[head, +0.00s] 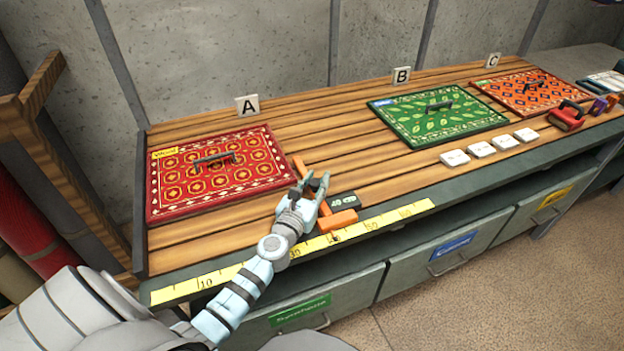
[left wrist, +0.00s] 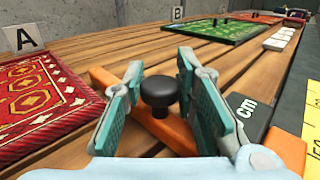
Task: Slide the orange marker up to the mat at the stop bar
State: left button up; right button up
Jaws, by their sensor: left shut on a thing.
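The orange marker (head: 337,221) lies on the slatted bench beside the red mat, its front block by the yellow ruler (head: 375,226). Its long orange bar also shows in the left wrist view (left wrist: 172,133). A black knob (left wrist: 159,91) stands up from it. My left gripper (head: 316,187) is shut on this knob; in the left wrist view the fingers stand on both sides of it. The red mat (head: 168,206) lies left of the marker, near the dark bar (head: 140,195) at the bench's left end. Only a narrow gap shows between mat and marker; my gripper hides part. My right gripper is out of view.
A dark "40 cm" plate (head: 342,200) sits beside the marker. A green mat (head: 428,128) and an orange mat (head: 525,97) lie farther right, with several white tiles (head: 481,149) in front. Bare slats (head: 340,140) lie between the red and green mats.

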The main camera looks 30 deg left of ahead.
pick_arm(q)
jog(key=o, duration=0.9)
jog(key=shift+o, duration=0.2)
jog(key=s, duration=0.4)
jog(key=s+d, duration=0.1)
jog(key=s, duration=0.3)
jog(key=s+d, duration=0.1)
jog(key=s, duration=0.3)
